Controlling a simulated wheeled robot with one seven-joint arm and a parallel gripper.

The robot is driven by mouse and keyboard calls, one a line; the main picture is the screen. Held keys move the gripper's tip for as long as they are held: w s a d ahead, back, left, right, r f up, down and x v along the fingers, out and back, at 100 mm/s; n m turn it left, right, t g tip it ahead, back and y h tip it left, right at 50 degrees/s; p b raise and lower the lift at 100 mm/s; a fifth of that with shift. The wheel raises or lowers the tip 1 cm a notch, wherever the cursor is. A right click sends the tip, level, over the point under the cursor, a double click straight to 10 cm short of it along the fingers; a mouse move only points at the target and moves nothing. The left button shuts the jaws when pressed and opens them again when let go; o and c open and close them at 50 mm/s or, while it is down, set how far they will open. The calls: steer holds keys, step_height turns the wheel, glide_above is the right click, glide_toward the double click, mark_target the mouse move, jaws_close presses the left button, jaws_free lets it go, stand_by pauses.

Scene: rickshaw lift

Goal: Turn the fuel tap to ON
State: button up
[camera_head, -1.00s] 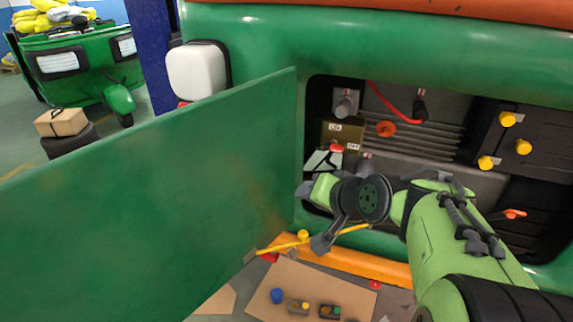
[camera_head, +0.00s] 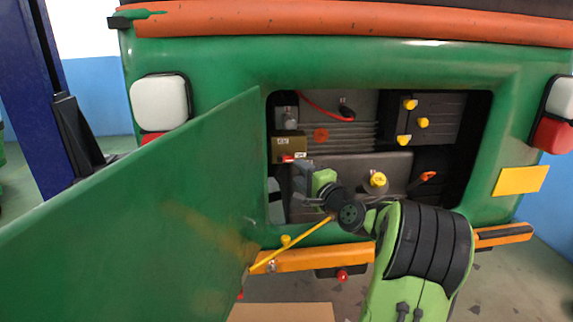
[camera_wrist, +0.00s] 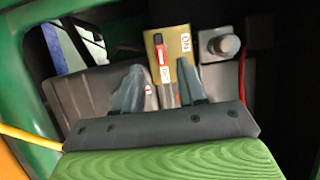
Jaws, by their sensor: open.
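The fuel tap is an olive box (camera_head: 287,143) with small white labels at the left of the engine bay. Its red lever (camera_head: 288,158) shows at the lower edge. In the wrist view the olive plate (camera_wrist: 179,62) stands ahead, with the red lever (camera_wrist: 161,52) along its left side. My gripper (camera_head: 303,175) is inside the bay opening, just below the tap. In the wrist view my gripper (camera_wrist: 160,90) is open, its fingers apart and pointing toward the plate. The fingers hide the plate's lower part; I cannot tell whether they touch it.
The open green door (camera_head: 150,210) stands to the left. A yellow rod (camera_head: 300,242) runs near the gripper. The orange bumper (camera_head: 315,258) lies below. A grey knob (camera_wrist: 223,45) and red cable (camera_head: 322,106) are near the tap. A yellow cap (camera_head: 378,180) is to the right.

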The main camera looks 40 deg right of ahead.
mark_target(285, 161)
steer(key=x, duration=0.7)
steer(key=shift+w, duration=0.3)
jaws_close()
